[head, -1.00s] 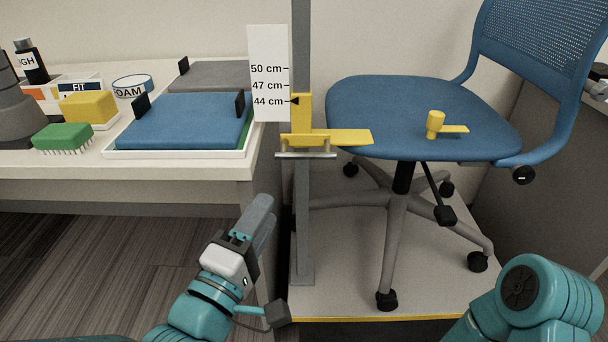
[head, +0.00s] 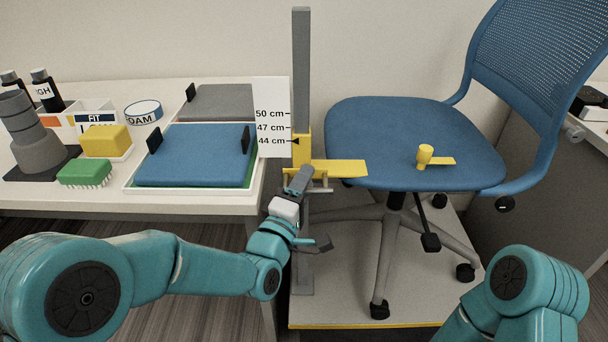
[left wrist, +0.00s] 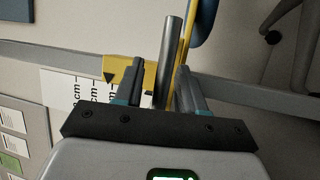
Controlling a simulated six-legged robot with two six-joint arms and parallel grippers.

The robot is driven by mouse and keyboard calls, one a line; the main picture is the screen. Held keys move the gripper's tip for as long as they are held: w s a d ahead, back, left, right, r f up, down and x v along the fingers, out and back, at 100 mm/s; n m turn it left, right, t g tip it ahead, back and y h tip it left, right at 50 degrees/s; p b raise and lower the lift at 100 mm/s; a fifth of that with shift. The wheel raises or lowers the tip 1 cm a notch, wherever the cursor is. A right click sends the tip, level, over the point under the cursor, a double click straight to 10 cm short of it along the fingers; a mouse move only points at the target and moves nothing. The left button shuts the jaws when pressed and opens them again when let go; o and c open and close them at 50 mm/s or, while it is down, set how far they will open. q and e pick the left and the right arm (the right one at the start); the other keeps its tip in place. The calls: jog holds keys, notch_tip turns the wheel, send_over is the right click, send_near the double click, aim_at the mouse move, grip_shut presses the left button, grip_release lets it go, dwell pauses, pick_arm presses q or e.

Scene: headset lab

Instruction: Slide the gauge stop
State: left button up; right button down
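The yellow gauge stop (head: 340,168) sits on a grey upright post (head: 301,60), its flat arm reaching right toward the chair seat. Its black pointer is level with the 44 cm mark on the white scale (head: 272,105). A metal handle bar hangs under the stop, partly hidden by my left gripper (head: 299,180). In the left wrist view, my left gripper (left wrist: 160,88) is open, with the grey bar (left wrist: 169,60) between its fingers. Gaps show beside the bar, so the fingers do not look closed on it. My right gripper is out of view.
The blue chair (head: 400,135) stands right of the post on a low platform (head: 340,312); a yellow knob (head: 425,157) is on its seat. The table (head: 60,202) at left bears a tray with a blue pad (head: 195,155), a green brush (head: 85,173) and a yellow block (head: 105,140).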

pick_arm(q)
grip_shut()
notch_tip(320, 180, up, 20)
jog(key=p, duration=0.5)
jog(key=shift+f+p, duration=0.2)
jog(key=shift+p, duration=0.1)
jog(key=shift+a, duration=0.1)
grip_release()
jog(key=shift+f, duration=0.2)
jog(key=b+v, duration=0.1)
jog(key=v, duration=1.5)
